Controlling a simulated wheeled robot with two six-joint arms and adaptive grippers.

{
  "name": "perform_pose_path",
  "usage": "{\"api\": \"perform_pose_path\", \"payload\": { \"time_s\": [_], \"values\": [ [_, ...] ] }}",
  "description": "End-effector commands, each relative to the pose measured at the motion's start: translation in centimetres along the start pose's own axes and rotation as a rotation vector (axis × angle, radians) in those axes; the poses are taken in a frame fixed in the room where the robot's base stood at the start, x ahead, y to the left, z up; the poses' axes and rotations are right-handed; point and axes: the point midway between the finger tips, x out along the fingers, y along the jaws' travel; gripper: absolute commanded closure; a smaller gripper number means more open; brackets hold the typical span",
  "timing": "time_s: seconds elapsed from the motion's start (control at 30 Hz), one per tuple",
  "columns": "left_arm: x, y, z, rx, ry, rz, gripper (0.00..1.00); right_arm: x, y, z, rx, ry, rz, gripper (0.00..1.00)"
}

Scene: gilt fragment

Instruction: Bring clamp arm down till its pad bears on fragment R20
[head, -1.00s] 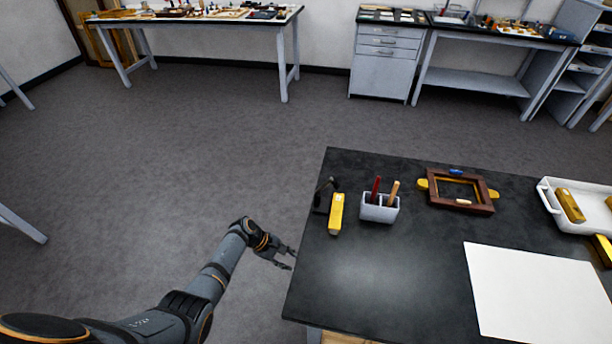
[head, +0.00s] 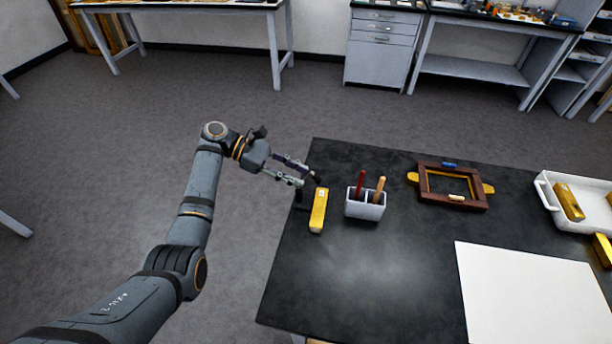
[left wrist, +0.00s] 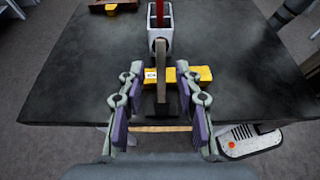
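A gilt bar (head: 318,211), taken to be fragment R20, lies near the left edge of the black table. It also shows in the left wrist view (left wrist: 199,75), with a small pale label that I cannot read. The dark clamp stands at its left; its arm (left wrist: 160,82) appears raised and crosses in front of the bar in the wrist view. My left gripper (head: 303,177) is at the clamp, fingers open on either side of the clamp arm. I see no clear grip on it. The clamp's pad cannot be made out. My right gripper is not in view.
A pale cup (head: 365,208) with red and tan tools stands just right of the bar. Farther right are a brown frame (head: 424,192), a white tray (head: 547,193) with gilt pieces and a white sheet (head: 520,295). The table's front left is clear.

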Motion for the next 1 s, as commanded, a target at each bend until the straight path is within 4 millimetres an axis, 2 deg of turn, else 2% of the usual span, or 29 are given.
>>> {"api": "perform_pose_path", "payload": {
  "time_s": [0.1,0.2,0.53,0.8,1.0],
  "values": [
    [2.0,0.0,0.1,-0.001,-0.002,-0.002,0.66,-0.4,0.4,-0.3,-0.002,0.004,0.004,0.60],
    [3.0,0.0,0.0,-0.002,0.000,0.000,0.66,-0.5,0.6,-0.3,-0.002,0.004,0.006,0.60],
    [3.5,0.0,-0.1,-0.001,0.000,0.000,0.66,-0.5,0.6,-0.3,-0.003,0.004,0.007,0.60],
    [3.4,0.0,-0.1,-0.001,0.000,0.000,1.00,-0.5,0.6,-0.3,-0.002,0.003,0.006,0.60],
    [3.4,0.0,0.0,0.001,-0.001,0.001,1.00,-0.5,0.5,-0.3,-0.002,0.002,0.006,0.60]
  ]
}}
